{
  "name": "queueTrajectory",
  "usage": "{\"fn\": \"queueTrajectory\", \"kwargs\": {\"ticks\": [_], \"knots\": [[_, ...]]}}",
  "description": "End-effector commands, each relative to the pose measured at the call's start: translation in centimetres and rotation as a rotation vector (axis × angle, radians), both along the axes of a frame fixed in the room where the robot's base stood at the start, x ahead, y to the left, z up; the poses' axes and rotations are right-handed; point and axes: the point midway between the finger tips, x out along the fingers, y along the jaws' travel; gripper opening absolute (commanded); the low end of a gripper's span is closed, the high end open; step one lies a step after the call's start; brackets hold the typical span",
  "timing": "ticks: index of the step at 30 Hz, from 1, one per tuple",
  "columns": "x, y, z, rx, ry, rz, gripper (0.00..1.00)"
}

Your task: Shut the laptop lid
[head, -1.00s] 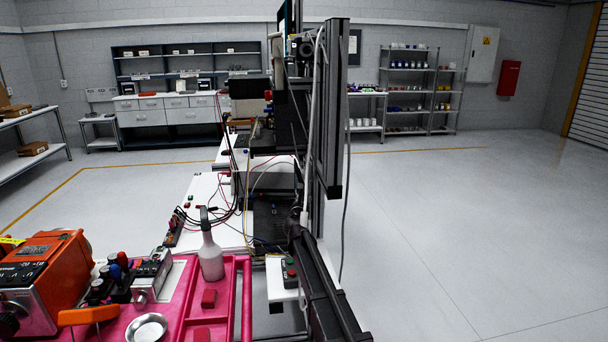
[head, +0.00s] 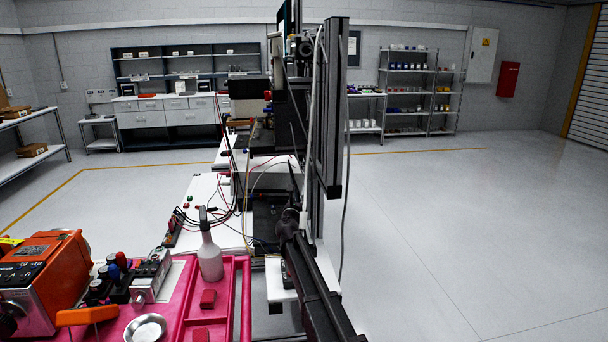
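I cannot make out a laptop or its lid for certain in the head view. Dark equipment (head: 268,182) stands on the white bench, partly behind cables and the tall machine frame. My black arm runs up from the bottom right to the bench's right side. A slim dark shape rises beyond its joint, but I cannot tell whether it is my gripper. No fingertips can be made out, and no held object shows.
A tall dark column (head: 335,110) stands just beyond my arm. A pink cart (head: 180,318) at front left carries a spray bottle (head: 210,254) and an orange device (head: 45,280). Loose wires cross the white bench (head: 205,190). The floor (head: 460,240) at right is clear.

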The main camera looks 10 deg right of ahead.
Motion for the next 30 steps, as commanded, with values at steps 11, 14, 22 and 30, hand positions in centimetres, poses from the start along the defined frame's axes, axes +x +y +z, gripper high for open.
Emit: {"fn": "queueTrajectory", "kwargs": {"ticks": [11, 14, 22, 30], "knots": [[0.0, 1.9, -0.6, -0.078, -0.001, 0.002, 0.37], [0.0, 2.4, -0.7, -0.098, 0.0, 0.002, 0.37], [0.0, 3.3, -0.9, -0.139, -0.001, 0.0, 0.37], [0.0, 3.4, -0.9, -0.143, -0.001, 0.002, 0.37]]}}
